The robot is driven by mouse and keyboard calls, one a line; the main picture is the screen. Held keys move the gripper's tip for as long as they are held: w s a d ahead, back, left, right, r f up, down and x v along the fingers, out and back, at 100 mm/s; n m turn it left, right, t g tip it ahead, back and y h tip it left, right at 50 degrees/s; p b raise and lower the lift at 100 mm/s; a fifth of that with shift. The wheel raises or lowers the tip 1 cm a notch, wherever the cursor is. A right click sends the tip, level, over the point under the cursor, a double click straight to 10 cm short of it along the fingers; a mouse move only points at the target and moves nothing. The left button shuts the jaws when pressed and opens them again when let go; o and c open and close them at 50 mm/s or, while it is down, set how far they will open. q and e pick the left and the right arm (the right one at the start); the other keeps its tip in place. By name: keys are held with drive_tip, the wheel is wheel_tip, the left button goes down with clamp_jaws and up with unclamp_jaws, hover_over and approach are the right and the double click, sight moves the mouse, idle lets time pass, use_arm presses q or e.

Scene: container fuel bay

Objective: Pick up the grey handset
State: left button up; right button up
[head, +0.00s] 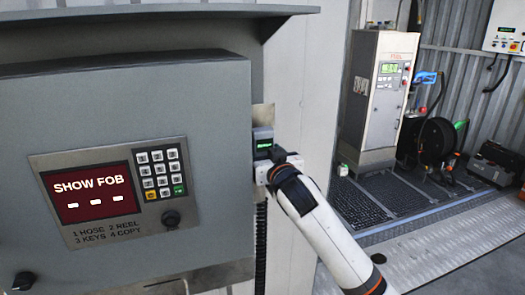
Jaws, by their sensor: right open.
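The grey handset (263,140) hangs upright at the right side of the grey cabinet, in front of a beige plate. It has a small lit green screen, and a dark coiled cord (261,235) hangs below it. My right gripper (270,168) is at the lower part of the handset, open. Its white wrist hides that part, so I cannot tell whether the fingers are around the handset or touching it. My left gripper is not in view.
A pale dispenser (376,100), a black hose reel (435,143) and floor grating (400,193) are at the back right.

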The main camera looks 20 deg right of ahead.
drive_tip(key=shift+w+f, duration=0.1)
drive_tip(key=shift+w, duration=0.3)
drive_tip(key=shift+c, duration=0.4)
drive_tip(key=c, duration=0.8)
drive_tip(key=shift+c, duration=0.2)
drive_tip(key=shift+s+d+r+b, duration=0.15)
drive_tip(key=shift+r+b, duration=0.35)
drive_tip(key=shift+b, duration=0.3)
wheel_tip(320, 180, up, 11)
drive_tip(key=b, duration=0.3)
drive_tip(key=s+d+b, duration=0.7)
drive_tip(key=s+d, duration=0.5)
drive_tip(key=d, duration=0.3)
wheel_tip(320, 180, up, 6)
drive_tip(key=p, duration=0.6)
drive_tip(key=shift+d, duration=0.3)
